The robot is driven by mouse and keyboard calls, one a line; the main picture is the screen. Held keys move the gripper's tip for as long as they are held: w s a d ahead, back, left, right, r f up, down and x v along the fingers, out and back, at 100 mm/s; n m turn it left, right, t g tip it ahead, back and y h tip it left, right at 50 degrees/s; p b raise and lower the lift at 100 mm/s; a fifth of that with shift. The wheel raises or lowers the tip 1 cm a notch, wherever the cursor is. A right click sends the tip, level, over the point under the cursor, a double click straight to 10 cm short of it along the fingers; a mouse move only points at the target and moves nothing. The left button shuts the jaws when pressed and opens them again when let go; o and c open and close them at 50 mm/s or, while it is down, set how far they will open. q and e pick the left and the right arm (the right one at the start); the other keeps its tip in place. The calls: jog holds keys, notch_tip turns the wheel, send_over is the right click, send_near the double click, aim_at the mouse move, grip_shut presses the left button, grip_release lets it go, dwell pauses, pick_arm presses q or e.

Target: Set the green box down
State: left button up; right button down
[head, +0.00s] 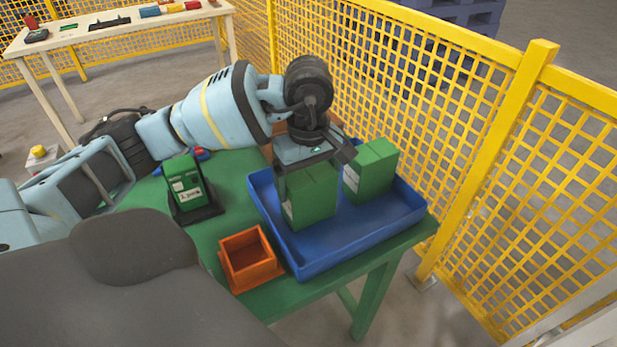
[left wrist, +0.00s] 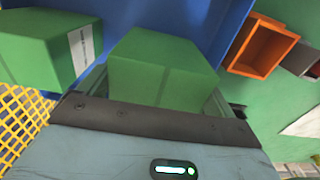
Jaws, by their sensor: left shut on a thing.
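My left gripper (head: 310,160) reaches down over the blue tray (head: 322,259) and is shut on a green box (head: 312,200). The held box is upright and within the tray's outline; I cannot tell whether its bottom touches the tray floor. In the left wrist view the held green box (left wrist: 160,72) sits between the fingers. A second green box (head: 372,170) stands in the tray to the right, close to the held one. It also shows in the left wrist view (left wrist: 40,48), with a white label on one side. My right gripper is not in view.
The green table (head: 225,172) also carries an empty orange bin (head: 250,259) left of the tray and a green item in a black stand (head: 188,187). A yellow mesh fence (head: 470,120) runs close behind and right of the tray. Another table (head: 120,35) stands far back left.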

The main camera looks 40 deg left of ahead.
pick_arm(q)
jog(key=shift+f, duration=0.25)
jog(key=o, duration=0.9)
jog(key=shift+r, duration=0.1)
jog(key=shift+r, duration=0.1)
jog(key=shift+r, duration=0.3)
notch_tip(320, 180, up, 11)
jog(key=shift+r+p, duration=0.1)
jog(key=shift+p, duration=0.6)
jog(key=shift+r, duration=0.2)
